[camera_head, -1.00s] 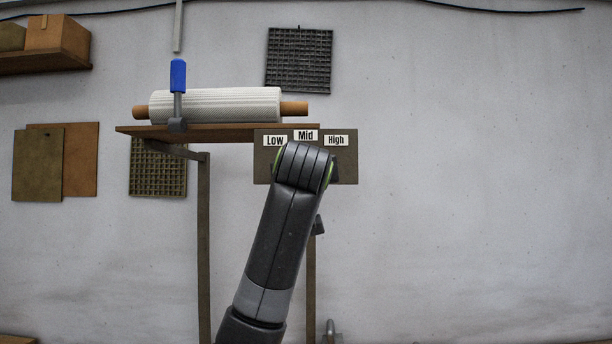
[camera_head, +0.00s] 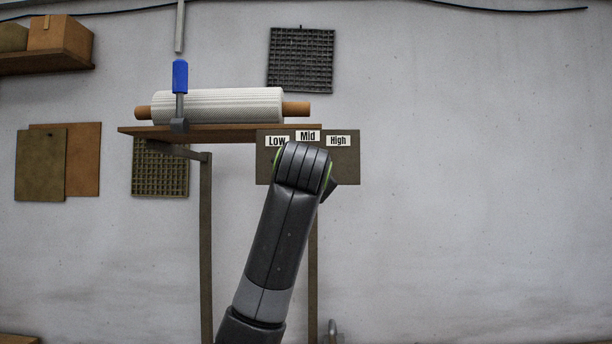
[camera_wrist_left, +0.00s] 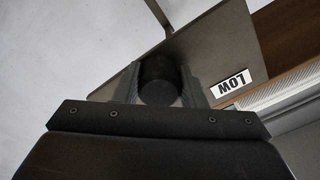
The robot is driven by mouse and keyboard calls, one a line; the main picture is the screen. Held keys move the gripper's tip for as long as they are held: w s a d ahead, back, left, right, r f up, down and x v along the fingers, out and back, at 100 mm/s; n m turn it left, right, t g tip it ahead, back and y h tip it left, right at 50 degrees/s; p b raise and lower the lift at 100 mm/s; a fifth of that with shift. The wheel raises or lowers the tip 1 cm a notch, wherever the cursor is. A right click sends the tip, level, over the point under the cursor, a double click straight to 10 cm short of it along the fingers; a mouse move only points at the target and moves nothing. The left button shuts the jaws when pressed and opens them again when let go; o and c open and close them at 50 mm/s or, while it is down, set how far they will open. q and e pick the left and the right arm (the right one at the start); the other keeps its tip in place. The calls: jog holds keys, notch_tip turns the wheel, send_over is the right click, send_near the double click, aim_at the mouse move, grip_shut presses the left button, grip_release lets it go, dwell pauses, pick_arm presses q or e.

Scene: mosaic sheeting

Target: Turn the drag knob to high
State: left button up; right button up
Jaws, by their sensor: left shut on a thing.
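The drag knob (camera_wrist_left: 158,78) is a dark round cylinder on the grey-brown panel (camera_wrist_left: 208,48) in the left wrist view. My left gripper (camera_wrist_left: 160,90) is shut on it, with a grey finger on each side. The Low label (camera_wrist_left: 231,82) is upside down beside the right finger. In the head view, the panel (camera_head: 348,168) carries Low (camera_head: 277,141), Mid (camera_head: 307,136) and High (camera_head: 338,141) labels. My left arm hides the knob and fingers there. No pointer mark is visible, so I cannot tell the setting. My right gripper is out of view.
A white mesh roll (camera_head: 225,105) lies on a brown shelf (camera_head: 140,131) above and left of the panel. A blue-handled lever (camera_head: 180,77) stands in front of the roll. Posts support the shelf.

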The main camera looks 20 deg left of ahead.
pick_arm(q)
jog(key=shift+m, duration=0.6)
jog(key=o, duration=1)
jog(key=shift+s, duration=0.15)
jog(key=shift+s+d, duration=0.15)
jog(key=shift+s, duration=0.15)
jog(key=b+v, duration=0.5)
jog(key=v, duration=1.1)
jog(key=shift+s, duration=0.25)
jog(key=shift+d, duration=0.1)
